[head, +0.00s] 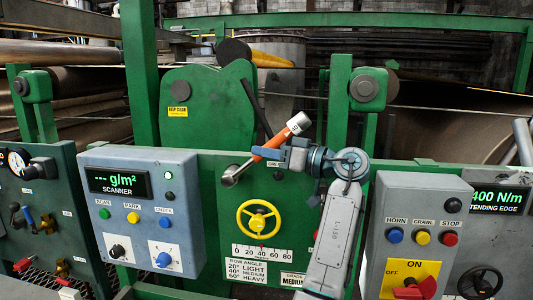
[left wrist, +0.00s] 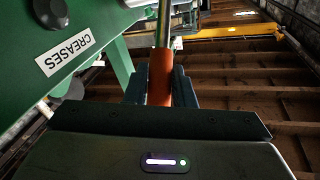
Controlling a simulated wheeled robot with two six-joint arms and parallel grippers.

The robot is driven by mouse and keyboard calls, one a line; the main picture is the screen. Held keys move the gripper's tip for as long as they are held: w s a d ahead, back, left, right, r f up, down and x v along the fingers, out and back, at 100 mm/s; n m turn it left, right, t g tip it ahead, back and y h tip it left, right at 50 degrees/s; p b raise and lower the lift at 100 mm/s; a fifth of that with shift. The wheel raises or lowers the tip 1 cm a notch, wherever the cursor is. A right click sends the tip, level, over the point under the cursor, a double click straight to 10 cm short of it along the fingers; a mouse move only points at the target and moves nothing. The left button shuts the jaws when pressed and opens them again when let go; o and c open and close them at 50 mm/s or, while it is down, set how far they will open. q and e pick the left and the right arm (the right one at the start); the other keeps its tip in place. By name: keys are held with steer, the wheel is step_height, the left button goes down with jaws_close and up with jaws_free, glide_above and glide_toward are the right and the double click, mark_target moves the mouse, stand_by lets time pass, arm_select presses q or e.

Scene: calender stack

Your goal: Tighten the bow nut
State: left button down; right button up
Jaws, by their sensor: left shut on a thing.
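My left gripper (head: 275,154) is shut on a tool with an orange handle (head: 272,141), in front of the green machine panel. The tool slants from a pale upper end (head: 299,122) down left to a round metal lower end (head: 229,180). In the left wrist view the orange handle (left wrist: 160,77) sits between the dark fingers, with a metal shaft (left wrist: 162,32) beyond it. The lower end is above and left of the yellow handwheel (head: 258,219) and the bow angle scale (head: 262,253). I cannot make out the bow nut. My right gripper is not in view.
A grey scanner box (head: 140,210) stands left of the handwheel. A grey button box (head: 420,235) with HORN, CRAWL and STOP stands at the right. A green upright and side plate (head: 205,105) rise behind. A "CREASES" label (left wrist: 64,51) is close in the left wrist view.

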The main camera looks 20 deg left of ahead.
arm_select(q)
steer(key=shift+d+f+y+b, duration=0.3)
steer(key=shift+f+y+b, duration=0.15)
steer(key=shift+b, duration=0.5)
steer(key=shift+f, duration=0.1)
steer(key=shift+w+d+f+m+y+b, duration=0.15)
steer(key=shift+d+f+m+y+b, duration=0.25)
steer(key=shift+b, duration=0.7)
steer(key=shift+a, duration=0.15)
steer(key=shift+d+f+y+b, duration=0.25)
steer(key=shift+f+y+b, duration=0.2)
steer(key=shift+b, duration=0.8)
